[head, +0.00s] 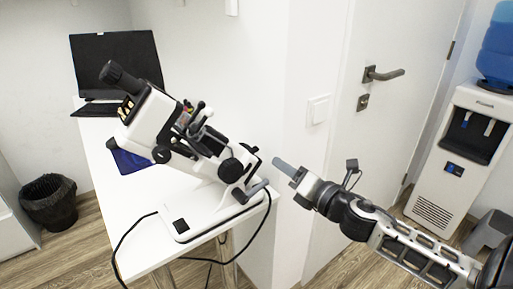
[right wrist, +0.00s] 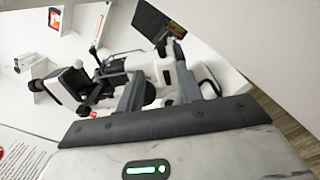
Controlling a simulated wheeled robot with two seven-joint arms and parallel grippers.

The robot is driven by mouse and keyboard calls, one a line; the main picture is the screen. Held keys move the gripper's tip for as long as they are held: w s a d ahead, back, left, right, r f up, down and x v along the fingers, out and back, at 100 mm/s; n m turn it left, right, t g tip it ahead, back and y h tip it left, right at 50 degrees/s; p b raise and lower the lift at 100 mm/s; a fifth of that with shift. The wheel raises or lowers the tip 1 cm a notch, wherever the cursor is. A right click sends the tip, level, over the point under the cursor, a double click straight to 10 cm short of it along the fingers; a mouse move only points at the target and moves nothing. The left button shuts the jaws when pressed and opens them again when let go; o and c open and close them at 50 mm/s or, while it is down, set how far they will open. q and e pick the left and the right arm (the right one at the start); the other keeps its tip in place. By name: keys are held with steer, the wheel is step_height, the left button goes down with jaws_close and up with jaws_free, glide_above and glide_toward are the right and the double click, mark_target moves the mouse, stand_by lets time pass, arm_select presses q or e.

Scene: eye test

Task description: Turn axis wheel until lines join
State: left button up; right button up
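The white eye-test instrument (head: 185,140) stands tilted on a white base (head: 205,210) on the table. It has a black eyepiece (head: 118,76) at upper left and several black round knobs; I cannot tell which is the axis wheel. One large black knob (head: 232,170) is on its lower right side. My right gripper (head: 258,178) is open just right of that knob, its two grey fingers apart. In the right wrist view the fingers (right wrist: 161,78) point at the instrument (right wrist: 150,62), with a dark part between them; contact is unclear. The lines are not visible. My left gripper is out of view.
The white table (head: 100,150) carries a dark monitor (head: 117,62) and a blue pad (head: 131,160). A black cable (head: 120,245) hangs over its front. A door (head: 390,120) and water dispenser (head: 460,150) stand at right, a black bin (head: 48,203) at left.

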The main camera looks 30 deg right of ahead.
mark_target(257, 150)
steer(key=shift+w+a+p, duration=0.15)
steer(key=shift+w, duration=1.85)
steer(key=shift+w+a+p, duration=0.15)
steer(key=shift+w+p, duration=0.05)
steer(key=shift+w, duration=1.75)
steer(key=shift+w+a+p, duration=0.15)
steer(key=shift+w, duration=1.85)
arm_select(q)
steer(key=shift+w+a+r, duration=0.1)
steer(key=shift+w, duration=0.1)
arm_select(e)
jaws_close()
steer(key=shift+s+a+f+h+b, duration=0.15)
steer(key=shift+f+h+b, duration=0.25)
steer(key=shift+b, duration=0.45)
steer(key=shift+s+f+m+t+b, duration=0.1)
steer(key=shift+f+m+t+b, duration=0.25)
steer(key=shift+b, duration=0.35)
steer(key=shift+s+r+m+t+h+b, duration=0.25)
steer(key=shift+m+t+h+b, duration=0.1)
steer(key=shift+h+b, duration=0.4)
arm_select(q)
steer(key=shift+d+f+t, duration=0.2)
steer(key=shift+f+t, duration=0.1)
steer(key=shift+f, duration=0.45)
arm_select(e)
steer(key=shift+r, duration=0.2)
